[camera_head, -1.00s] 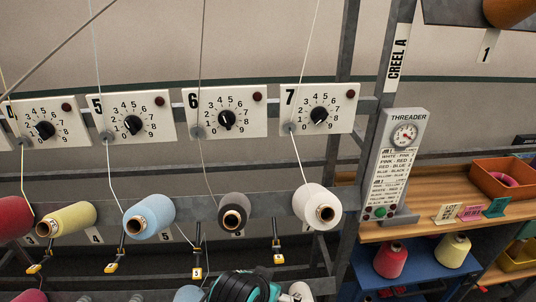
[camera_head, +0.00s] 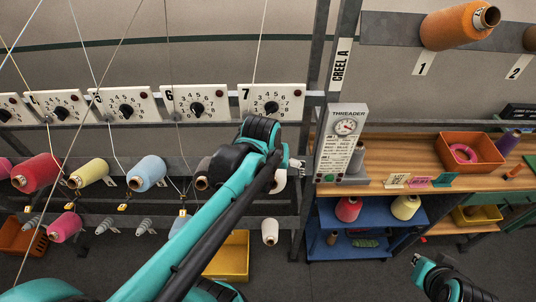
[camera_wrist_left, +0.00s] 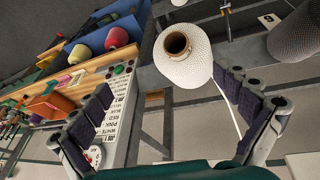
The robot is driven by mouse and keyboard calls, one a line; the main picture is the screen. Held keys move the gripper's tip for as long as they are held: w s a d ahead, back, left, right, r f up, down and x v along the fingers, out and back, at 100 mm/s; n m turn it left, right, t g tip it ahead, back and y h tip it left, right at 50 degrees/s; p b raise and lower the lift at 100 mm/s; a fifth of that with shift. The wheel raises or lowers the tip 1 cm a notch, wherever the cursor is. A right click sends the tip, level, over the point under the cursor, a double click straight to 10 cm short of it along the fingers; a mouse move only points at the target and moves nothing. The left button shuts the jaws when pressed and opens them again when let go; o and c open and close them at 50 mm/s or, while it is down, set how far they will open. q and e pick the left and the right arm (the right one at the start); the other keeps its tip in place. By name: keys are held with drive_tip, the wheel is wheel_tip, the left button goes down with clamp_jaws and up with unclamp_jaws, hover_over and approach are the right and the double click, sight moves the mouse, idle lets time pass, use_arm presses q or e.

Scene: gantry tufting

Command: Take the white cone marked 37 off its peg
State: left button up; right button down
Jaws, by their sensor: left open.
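The white cone (camera_wrist_left: 199,62) sits on the rail in the left wrist view, its brown core end facing me. In the head view only a sliver of the white cone (camera_head: 279,182) shows below dial 7, the rest hidden behind my left gripper. No number 37 is readable on it. My left gripper (camera_head: 293,164) is raised in front of it. In the left wrist view my left gripper (camera_wrist_left: 164,84) has its dark-padded fingers spread wide, with nothing between them. The cone lies just beyond the fingertips. Part of my right arm shows at the lower right of the head view.
A dark grey cone (camera_wrist_left: 296,37) is beside the white one. Another white cone (camera_head: 270,231) hangs lower. The threader box (camera_head: 341,140) stands just right of my left gripper. A thread runs up to dial 7 (camera_head: 271,106). A yellow bin (camera_head: 232,258) is below.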

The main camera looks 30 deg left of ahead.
sight(271, 173)
use_arm(q)
drive_tip(key=w+a+f+n, duration=0.1)
drive_tip(key=w+a+f+n+g, duration=0.1)
drive_tip(key=w+a, duration=0.1)
drive_tip(key=w+a+f+n, duration=0.1)
drive_tip(key=a+f, duration=0.1)
drive_tip(key=shift+w+a+g+h, duration=0.2)
drive_tip(key=shift+g+h, duration=0.1)
drive_tip(key=shift+g, duration=0.1)
drive_tip(key=shift+a+f, duration=0.2)
drive_tip(key=shift+a, duration=0.05)
drive_tip(key=f, duration=0.2)
drive_tip(key=w+f, duration=0.1)
drive_tip(key=f, duration=0.4)
drive_tip(key=shift+w+d+f, duration=0.1)
drive_tip(key=shift+w+d, duration=0.05)
drive_tip(key=shift+d+f, duration=0.1)
drive_tip(key=shift+f, duration=0.1)
drive_tip(key=c, duration=1.6)
drive_tip(key=shift+r, duration=0.1)
drive_tip(key=shift+d+r+p, duration=0.1)
drive_tip(key=shift+r+p, duration=0.05)
drive_tip(key=shift+p, duration=0.15)
